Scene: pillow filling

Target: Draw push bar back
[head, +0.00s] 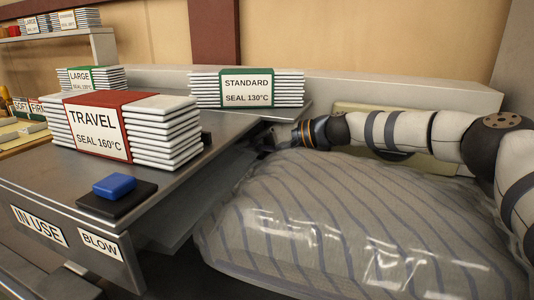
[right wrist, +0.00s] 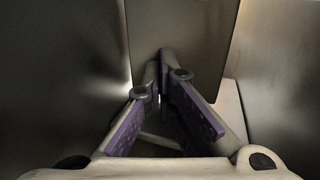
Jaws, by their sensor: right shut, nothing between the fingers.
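My right arm comes in from the right behind the striped pillow (head: 340,215), which lies bulging under clear plastic. My right gripper (head: 268,143) is at the far left corner of the pillow, close to the metal table's edge; its fingertips are dark and partly hidden. In the right wrist view the right gripper (right wrist: 161,62) is shut with nothing held, its purple-padded fingers meeting between metal faces. A flat metal plate (right wrist: 178,25) stands just beyond the fingertips. I cannot tell which metal part is the push bar, or whether the fingers touch it. My left gripper is not in view.
The metal table (head: 180,165) carries a TRAVEL stack (head: 165,140) and a blue button (head: 114,185) on a black base. A STANDARD stack (head: 215,90) stands behind, near the low back wall (head: 400,90). A LARGE stack (head: 105,78) is farther left.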

